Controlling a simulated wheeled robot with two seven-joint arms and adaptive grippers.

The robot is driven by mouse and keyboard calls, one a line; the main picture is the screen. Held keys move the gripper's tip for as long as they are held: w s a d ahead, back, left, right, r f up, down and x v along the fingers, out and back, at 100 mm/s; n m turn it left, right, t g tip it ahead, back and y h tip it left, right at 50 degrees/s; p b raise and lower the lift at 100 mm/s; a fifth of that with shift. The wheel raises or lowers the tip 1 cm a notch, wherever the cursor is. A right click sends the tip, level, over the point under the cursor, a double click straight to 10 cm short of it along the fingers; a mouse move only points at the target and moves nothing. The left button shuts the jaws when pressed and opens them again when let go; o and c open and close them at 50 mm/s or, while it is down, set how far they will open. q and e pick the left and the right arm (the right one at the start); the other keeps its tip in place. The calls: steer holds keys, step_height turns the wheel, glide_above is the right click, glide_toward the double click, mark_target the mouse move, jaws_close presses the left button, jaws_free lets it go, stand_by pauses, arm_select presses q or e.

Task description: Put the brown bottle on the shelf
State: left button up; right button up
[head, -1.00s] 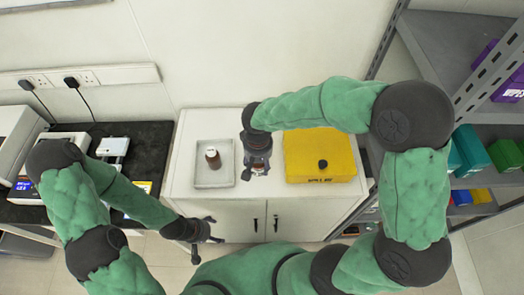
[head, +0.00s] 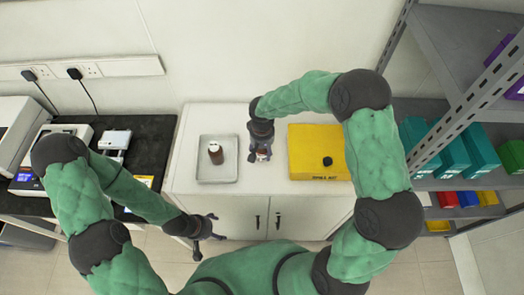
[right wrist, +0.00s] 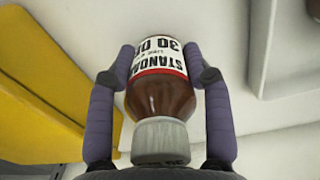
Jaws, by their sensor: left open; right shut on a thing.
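My right gripper (head: 260,154) is shut on a brown bottle with a white label and pale grey cap (right wrist: 160,95). In the right wrist view both fingers press its sides. In the head view the gripper mostly hides this bottle, over the white cabinet top between the tray and the yellow box; I cannot tell its height above the top. A second brown bottle (head: 215,153) stands upright in the tray. My left gripper (head: 208,228) is open and empty, in front of the cabinet. The grey metal shelf (head: 440,184) stands on the right.
The pale tray (head: 217,181) and the yellow box (head: 318,166) flank my right gripper on the cabinet top (head: 262,181). The shelf holds teal boxes (head: 450,155) and small coloured bins (head: 467,199). Its slotted upright (head: 470,100) stands near my right arm.

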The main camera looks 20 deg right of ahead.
steer(key=shift+f, duration=0.2)
steer(key=shift+f, duration=0.15)
steer(key=o, duration=1.3)
